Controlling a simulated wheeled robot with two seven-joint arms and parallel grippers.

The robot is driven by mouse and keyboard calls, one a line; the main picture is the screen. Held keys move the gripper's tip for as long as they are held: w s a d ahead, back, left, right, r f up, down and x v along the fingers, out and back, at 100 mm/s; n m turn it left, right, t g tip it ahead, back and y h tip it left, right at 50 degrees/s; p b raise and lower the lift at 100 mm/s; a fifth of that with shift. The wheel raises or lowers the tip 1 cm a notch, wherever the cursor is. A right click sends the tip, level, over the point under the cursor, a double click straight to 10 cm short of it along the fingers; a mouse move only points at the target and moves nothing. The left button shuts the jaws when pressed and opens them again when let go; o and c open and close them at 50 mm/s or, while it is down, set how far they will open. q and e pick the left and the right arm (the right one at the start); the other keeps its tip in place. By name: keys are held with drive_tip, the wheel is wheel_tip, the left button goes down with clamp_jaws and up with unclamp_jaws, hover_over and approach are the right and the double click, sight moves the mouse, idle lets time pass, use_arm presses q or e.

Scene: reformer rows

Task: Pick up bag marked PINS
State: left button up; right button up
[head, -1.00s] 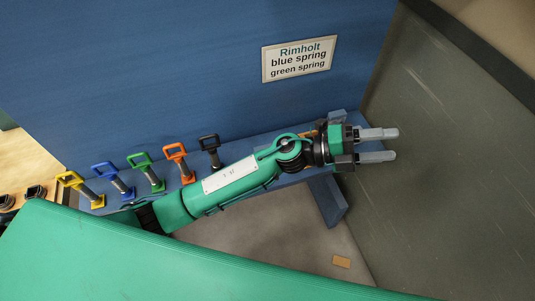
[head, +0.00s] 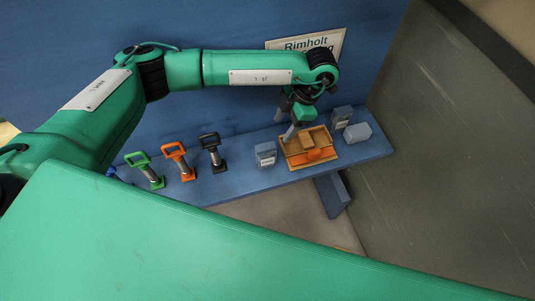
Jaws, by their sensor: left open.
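Several small grey-blue bags stand on the blue shelf. One with a pale label (head: 265,154) is left of a wooden tray (head: 291,161). Another labelled bag (head: 342,117) is behind the tray's right side, and a third grey one (head: 357,133) is at its right. The print on the labels is too small to read, so I cannot tell which is marked PINS. My left gripper (head: 290,132) is open and points down over the tray's back left corner; I see nothing between its fingers. Whether it touches the tray is unclear. My right gripper is not in view.
The tray holds a tan block (head: 307,142) and an orange piece (head: 314,155). Green (head: 149,169), orange (head: 179,160) and black (head: 213,152) handled tools stand along the shelf (head: 235,184). A sign (head: 327,44) hangs on the blue wall; a grey panel (head: 450,150) closes the right side.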

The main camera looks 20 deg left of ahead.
sight(272, 143)
use_arm(q)
drive_tip(key=b+x, duration=0.2)
drive_tip(key=x, duration=0.6)
drive_tip(key=shift+s+a+f, duration=0.1)
drive_tip(key=shift+s+b+x, duration=0.2)
drive_tip(key=shift+b+x, duration=0.1)
drive_tip(key=shift+x, duration=2.45)
drive_tip(key=shift+c, duration=0.3)
drive_tip(key=c, duration=1.1)
